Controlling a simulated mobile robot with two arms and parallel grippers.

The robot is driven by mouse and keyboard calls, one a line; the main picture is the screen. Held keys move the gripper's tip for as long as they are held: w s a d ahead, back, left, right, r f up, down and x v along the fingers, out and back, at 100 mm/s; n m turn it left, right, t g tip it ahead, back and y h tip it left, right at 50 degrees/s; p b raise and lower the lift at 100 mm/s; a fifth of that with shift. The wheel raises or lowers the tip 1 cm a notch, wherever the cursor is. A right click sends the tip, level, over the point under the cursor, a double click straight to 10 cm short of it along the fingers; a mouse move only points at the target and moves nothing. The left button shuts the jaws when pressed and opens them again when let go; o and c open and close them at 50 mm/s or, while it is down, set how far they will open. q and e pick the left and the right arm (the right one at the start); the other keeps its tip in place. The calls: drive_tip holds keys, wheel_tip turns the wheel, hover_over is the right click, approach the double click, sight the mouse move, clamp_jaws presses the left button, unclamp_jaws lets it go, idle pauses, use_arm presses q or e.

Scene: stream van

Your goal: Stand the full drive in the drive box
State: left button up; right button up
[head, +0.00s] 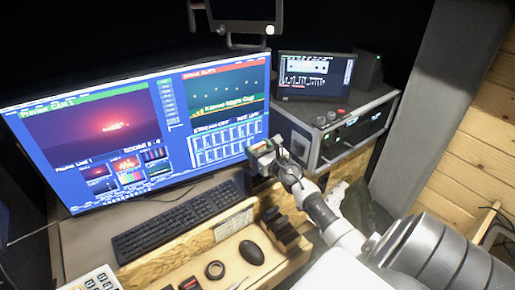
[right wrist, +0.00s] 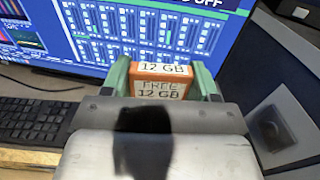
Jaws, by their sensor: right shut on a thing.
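My right gripper (head: 264,154) is raised in front of the right part of the big monitor, above the desk. In the right wrist view its two green fingers (right wrist: 160,76) are shut on an orange drive (right wrist: 160,92). The drive's white labels read "12 GB" and "FREE 12 GB". The drive stays clear of the desk as far as I can tell. A black slotted holder (head: 280,229) sits on the wooden ledge below the gripper; I cannot tell whether it is the drive box. I cannot make out a drive marked full. My left gripper is not in view.
The big monitor (head: 100,125) stands behind the keyboard (head: 178,217). A rack case (head: 352,131) with a small screen (head: 315,77) is to the right. A mouse (head: 251,252), a tape roll (head: 214,270) and a keypad (head: 97,281) lie in front.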

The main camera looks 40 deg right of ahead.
drive_tip(key=shift+r, duration=0.1)
drive_tip(key=shift+w+f+b, duration=0.15)
drive_tip(key=shift+f+b, duration=0.4)
drive_tip(key=shift+f, duration=0.2)
wheel_tip(320, 180, down, 2)
drive_tip(key=shift+f+b, duration=0.1)
drive_tip(key=shift+b, duration=1.05)
drive_tip(key=shift+f+b, duration=0.7)
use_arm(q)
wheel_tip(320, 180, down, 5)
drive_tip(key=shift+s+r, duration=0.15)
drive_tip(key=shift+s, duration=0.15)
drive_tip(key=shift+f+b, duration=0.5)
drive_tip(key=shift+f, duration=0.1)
use_arm(e)
drive_tip(key=shift+f, duration=0.55)
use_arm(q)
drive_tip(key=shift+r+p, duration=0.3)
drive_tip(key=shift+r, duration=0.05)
use_arm(e)
drive_tip(key=shift+r, duration=0.3)
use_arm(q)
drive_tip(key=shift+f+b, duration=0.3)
use_arm(e)
drive_tip(key=shift+f, duration=0.25)
